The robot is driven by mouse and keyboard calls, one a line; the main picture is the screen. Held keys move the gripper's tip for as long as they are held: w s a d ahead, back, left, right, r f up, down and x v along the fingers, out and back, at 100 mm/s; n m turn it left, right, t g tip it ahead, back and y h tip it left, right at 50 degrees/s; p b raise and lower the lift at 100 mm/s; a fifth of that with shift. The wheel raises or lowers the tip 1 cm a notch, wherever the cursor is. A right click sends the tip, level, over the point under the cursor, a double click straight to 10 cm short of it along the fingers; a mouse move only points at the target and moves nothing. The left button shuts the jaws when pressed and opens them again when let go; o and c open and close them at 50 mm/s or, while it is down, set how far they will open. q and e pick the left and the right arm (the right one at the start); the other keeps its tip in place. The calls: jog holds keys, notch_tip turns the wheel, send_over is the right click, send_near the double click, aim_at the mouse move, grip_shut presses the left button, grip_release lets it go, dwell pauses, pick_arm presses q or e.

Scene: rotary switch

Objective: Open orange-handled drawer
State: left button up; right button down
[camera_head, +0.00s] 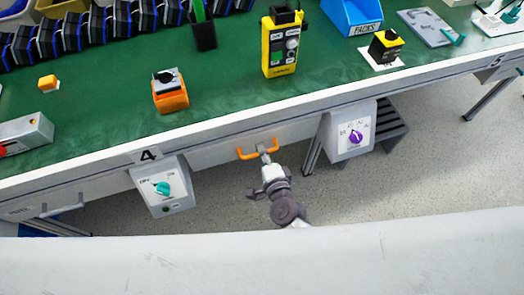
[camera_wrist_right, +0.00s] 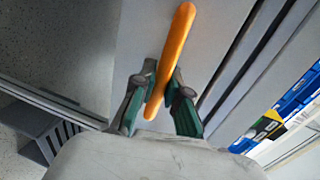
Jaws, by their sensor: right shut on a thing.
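The orange handle (camera_head: 258,150) is on the front of a grey drawer (camera_head: 218,152) under the green workbench. In the head view the drawer front looks about in line with the bench front. The fingers hide a small part of the handle. My left gripper is not in view.
A switch box with a teal knob (camera_head: 162,188) hangs left of the drawer, and one with a purple knob (camera_head: 355,137) hangs right. Several devices stand on the green bench top (camera_head: 215,95). The floor (camera_head: 420,165) in front of the bench is clear.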

jog(key=shift+s, duration=0.15)
jog(key=f+v, duration=0.2)
jog(key=v, duration=0.9)
jog(key=s+f+v, duration=0.1)
jog(key=f+v, duration=0.1)
jog(key=v, duration=0.9)
jog(key=shift+s+d+f+p, duration=0.25)
jog(key=shift+d+f+p, duration=0.05)
jog(key=shift+f+p, duration=0.1)
jog(key=c, duration=1.2)
grip_release()
jog(key=v, duration=1.2)
